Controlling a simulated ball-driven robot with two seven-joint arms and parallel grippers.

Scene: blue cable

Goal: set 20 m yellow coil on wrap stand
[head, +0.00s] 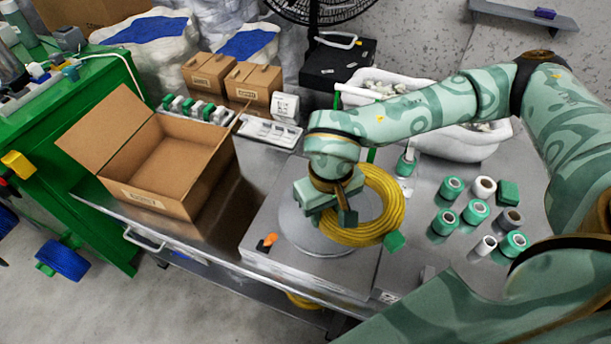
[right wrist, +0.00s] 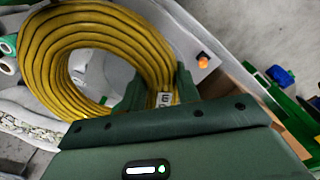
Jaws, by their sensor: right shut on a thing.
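The yellow coil (head: 385,215) is a thick ring of cable over the round grey wrap stand (head: 309,230) in the head view. My right gripper (head: 345,212) is shut on the coil's left side. In the right wrist view the coil (right wrist: 88,50) shows as a ring, with a small white label by the gripper fingers (right wrist: 155,90). The coil reaches past the stand plate's right side. I cannot tell whether it touches the plate. My left gripper is not in view.
An open cardboard box (head: 165,165) stands left on the metal table. Green and white tape rolls (head: 475,211) stand to the right. A white bin (head: 460,143) is behind the arm. An orange switch (head: 268,240) sits at the stand's front left.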

